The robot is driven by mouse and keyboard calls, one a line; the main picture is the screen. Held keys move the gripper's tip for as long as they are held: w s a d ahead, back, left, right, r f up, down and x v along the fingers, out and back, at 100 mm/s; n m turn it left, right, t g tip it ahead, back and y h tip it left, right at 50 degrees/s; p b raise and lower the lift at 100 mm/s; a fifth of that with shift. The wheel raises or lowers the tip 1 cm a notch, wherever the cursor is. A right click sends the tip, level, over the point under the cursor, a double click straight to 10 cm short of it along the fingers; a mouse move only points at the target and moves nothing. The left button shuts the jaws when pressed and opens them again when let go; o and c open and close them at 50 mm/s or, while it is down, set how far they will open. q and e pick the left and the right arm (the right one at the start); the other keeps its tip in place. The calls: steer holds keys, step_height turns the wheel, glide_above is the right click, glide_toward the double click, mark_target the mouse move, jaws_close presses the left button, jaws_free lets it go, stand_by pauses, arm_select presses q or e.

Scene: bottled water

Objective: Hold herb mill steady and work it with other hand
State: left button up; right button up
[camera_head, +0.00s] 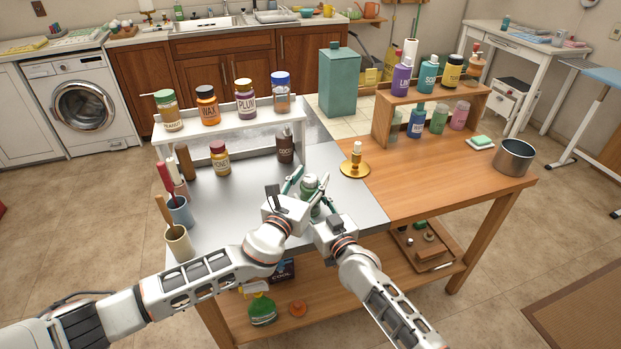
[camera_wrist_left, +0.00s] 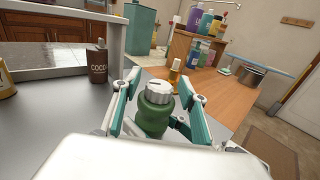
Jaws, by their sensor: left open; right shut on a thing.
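The herb mill is a green bottle-like body with a ridged silver cap (camera_head: 310,181); it stands upright at the front of the grey part of the worktop. In the left wrist view the mill (camera_wrist_left: 153,117) sits between the spread teal fingers of my left gripper (camera_wrist_left: 160,80). My left gripper (camera_head: 303,184) is open around the cap, with gaps at both sides. My right gripper (camera_head: 317,208) is low at the mill and shut on its body. The mill's lower part is mostly hidden by my grippers and wrists.
A brass candle holder (camera_head: 355,167) stands close by on the right. A brown cocoa bottle (camera_head: 286,147) and a honey jar (camera_head: 220,158) stand behind left, under a white shelf (camera_head: 225,122) of jars. The wooden worktop (camera_head: 430,185) at right is mostly clear.

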arm_select(q)
steer(key=c, duration=1.2)
steer(key=shift+o, duration=0.2)
steer(key=shift+w+r+m+g+h, duration=0.15)
steer(key=shift+m+g+h, duration=0.55)
steer(key=shift+h, duration=0.4)
steer(key=shift+r+m+h, duration=0.1)
steer(key=shift+m+h, duration=0.4)
steer(key=shift+h, duration=0.2)
steer(key=shift+m+g+h, duration=0.3)
steer(key=shift+g, duration=0.1)
steer(key=o, duration=1.2)
steer(key=shift+f, duration=0.2)
steer(key=shift+c, duration=0.2)
